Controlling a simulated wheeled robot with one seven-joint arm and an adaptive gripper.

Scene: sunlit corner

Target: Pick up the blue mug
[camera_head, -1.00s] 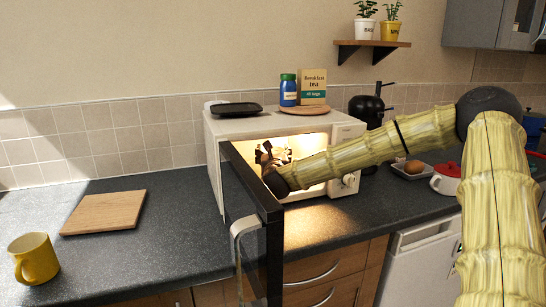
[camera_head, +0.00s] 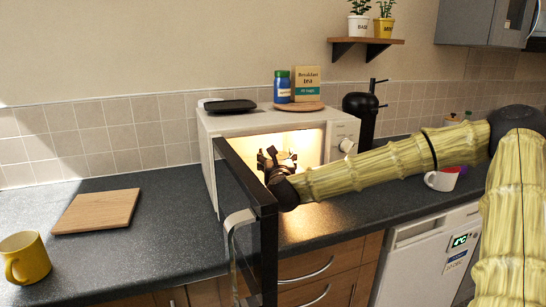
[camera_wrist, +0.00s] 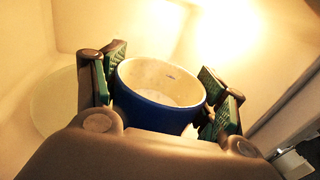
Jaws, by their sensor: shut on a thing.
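The blue mug (camera_wrist: 155,113) shows in the wrist view with its white inside facing up, between my gripper's green-padded fingers. My gripper (camera_wrist: 162,95) is shut on it. In the head view my gripper (camera_head: 275,160) is at the lit mouth of the open microwave (camera_head: 225,123), just behind the edge of its open door (camera_head: 245,200). I cannot make out the mug clearly in the head view; the gripper and door hide most of it. In the wrist view a pale round plate (camera_wrist: 50,105) lies left of the mug.
The open door juts toward me, close beside my forearm. A black tray (camera_head: 230,106), a blue jar (camera_head: 282,87) and a tea box (camera_head: 307,84) stand on the microwave. A wooden board (camera_head: 97,211) and a yellow mug (camera_head: 25,257) lie left, with free counter between.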

